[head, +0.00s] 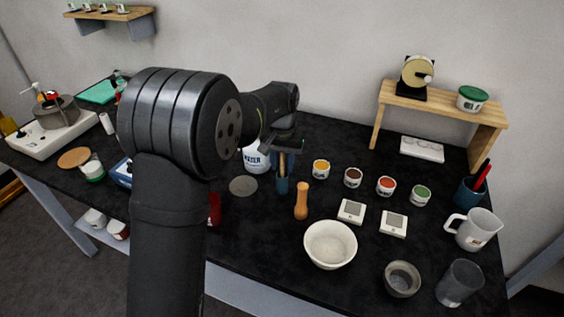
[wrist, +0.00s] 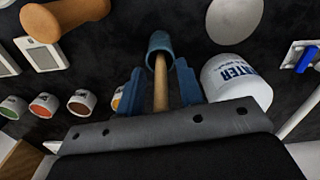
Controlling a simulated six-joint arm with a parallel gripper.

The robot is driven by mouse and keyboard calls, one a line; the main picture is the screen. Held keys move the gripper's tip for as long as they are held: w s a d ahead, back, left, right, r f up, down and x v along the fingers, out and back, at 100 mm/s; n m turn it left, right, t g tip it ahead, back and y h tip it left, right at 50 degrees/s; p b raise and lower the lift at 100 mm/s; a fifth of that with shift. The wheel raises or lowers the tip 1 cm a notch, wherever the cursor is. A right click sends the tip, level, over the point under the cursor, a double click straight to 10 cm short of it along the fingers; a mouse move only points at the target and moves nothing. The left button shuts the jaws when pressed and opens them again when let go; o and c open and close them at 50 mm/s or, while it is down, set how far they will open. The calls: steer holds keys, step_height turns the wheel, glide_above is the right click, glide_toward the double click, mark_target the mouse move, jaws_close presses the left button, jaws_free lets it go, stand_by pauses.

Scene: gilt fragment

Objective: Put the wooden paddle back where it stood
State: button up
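The wooden paddle (wrist: 161,88) shows in the wrist view as a thin pale stick between my gripper's blue fingers. Its far end meets the mouth of a small blue cup (wrist: 160,42) and appears to be inside it; the end itself is hidden. My gripper (wrist: 160,74) is open, with a gap on each side of the stick. In the head view my gripper (head: 284,158) points down over the blue cup (head: 283,186), and the paddle is mostly hidden between the fingers.
The white water pot (head: 257,158) stands close beside the cup. Several paint pots, including a yellow one (head: 321,169), line the right. A white bowl (head: 330,244) is nearer. A grey disc (head: 243,186) lies left.

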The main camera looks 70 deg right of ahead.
step_height(320, 180, up, 12)
steer(key=shift+r, duration=0.15)
stand_by(0.3)
step_height(320, 180, down, 12)
steer(key=shift+r, duration=0.1)
steer(key=shift+d+r, duration=0.1)
steer(key=shift+r, duration=1.5)
